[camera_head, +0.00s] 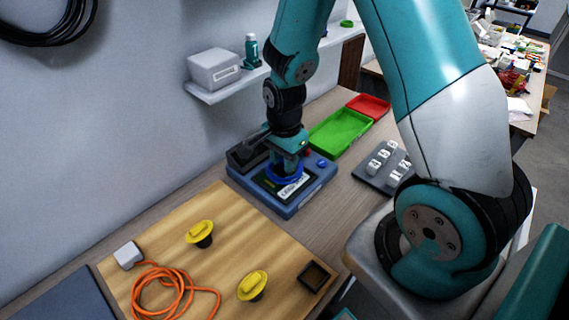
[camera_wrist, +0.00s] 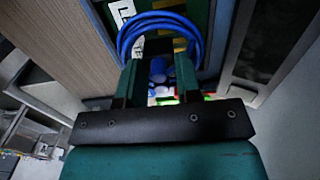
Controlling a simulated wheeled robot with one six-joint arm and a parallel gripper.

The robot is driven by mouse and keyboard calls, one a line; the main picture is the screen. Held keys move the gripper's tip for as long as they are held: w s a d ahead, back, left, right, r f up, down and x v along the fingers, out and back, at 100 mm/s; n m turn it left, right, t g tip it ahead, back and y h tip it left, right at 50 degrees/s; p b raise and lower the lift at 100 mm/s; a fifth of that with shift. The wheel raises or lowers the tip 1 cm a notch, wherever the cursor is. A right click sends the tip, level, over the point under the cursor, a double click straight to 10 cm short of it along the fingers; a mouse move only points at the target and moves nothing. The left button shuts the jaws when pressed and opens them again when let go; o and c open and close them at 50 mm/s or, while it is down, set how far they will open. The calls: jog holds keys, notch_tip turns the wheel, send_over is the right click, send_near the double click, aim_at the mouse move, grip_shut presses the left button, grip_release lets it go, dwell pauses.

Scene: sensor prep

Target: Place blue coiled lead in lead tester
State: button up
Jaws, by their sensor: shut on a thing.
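The lead tester (camera_head: 262,197) is a blue-grey box on the bench with a dark recessed top, a white label and a red button. My gripper (camera_head: 287,163) points down over its top. The blue coiled lead (camera_head: 272,179) shows as a blue ring around my fingertips, at the tester's dark recess. In the wrist view my gripper (camera_wrist: 158,50) is shut on the blue coiled lead (camera_wrist: 124,40), whose loops spread beyond both fingers. Whether the coil rests on the tester or hangs just above it cannot be told.
A green tray (camera_head: 340,132) and a red tray (camera_head: 369,105) lie behind the tester. A grey block rack (camera_head: 372,180) is to its right. A wooden board (camera_head: 165,235) in front holds yellow knobs, an orange cable (camera_head: 165,289) and a small black tray (camera_head: 314,276).

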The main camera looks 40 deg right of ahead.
jog(key=shift+f, duration=1.05)
jog(key=shift+f, duration=0.15)
jog(key=o, duration=1)
jog(key=shift+c, duration=0.2)
notch_tip(320, 180, up, 12)
jog(key=shift+f+b, duration=0.1)
jog(key=shift+b, duration=0.45)
jog(key=s+a+r+n+y, duration=0.2)
jog(key=s+a+r+n, duration=0.4)
jog(key=n, duration=0.5)
jog(key=s+a+r+n+y, duration=0.2)
jog(key=s+a+r+n, duration=0.3)
jog(key=s+a+n, duration=0.5)
jog(key=shift+s+r+n, duration=0.35)
jog(key=shift+s+n, duration=0.1)
jog(key=shift+n, duration=0.55)
